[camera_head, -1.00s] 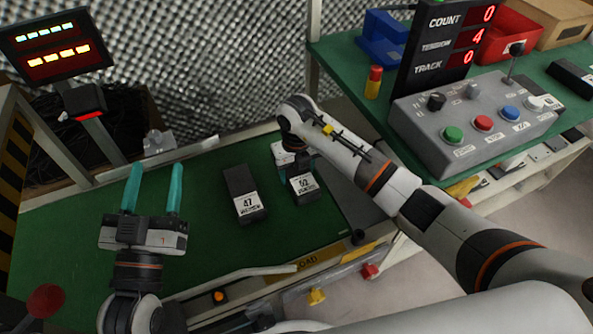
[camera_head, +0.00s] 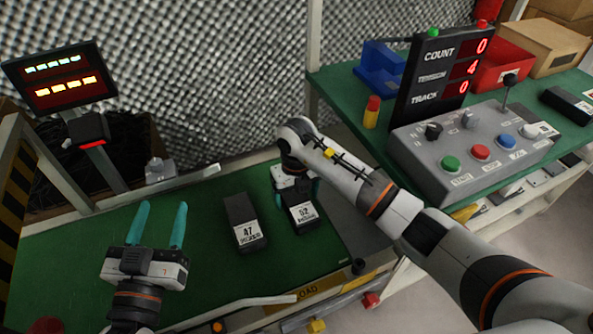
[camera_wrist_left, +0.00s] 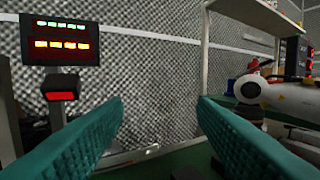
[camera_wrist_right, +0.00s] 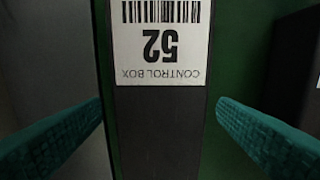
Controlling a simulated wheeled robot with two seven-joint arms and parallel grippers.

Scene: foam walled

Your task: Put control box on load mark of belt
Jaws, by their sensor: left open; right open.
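The control box (camera_head: 303,216) is dark with a white label. The label reads 52 CONTROL BOX in the right wrist view (camera_wrist_right: 160,130). It lies on the green belt surface (camera_head: 80,235). My right gripper (camera_head: 296,188) is above it, open, partly hidden by its own arm. In the right wrist view its teal fingers (camera_wrist_right: 160,110) are on either side of the box, with gaps showing. A yellow LOAD mark (camera_head: 307,292) shows at the belt's near edge, partly cut off by a pale rail. My left gripper (camera_head: 156,222) is open and empty over the belt's left part.
A similar dark box labelled 47 (camera_head: 240,212) lies just left of the control box. A grey button panel (camera_head: 470,140) and a COUNT display (camera_head: 440,75) stand on the green table at right. A red-lit screen (camera_head: 62,75) stands at back left. The belt's left part is clear.

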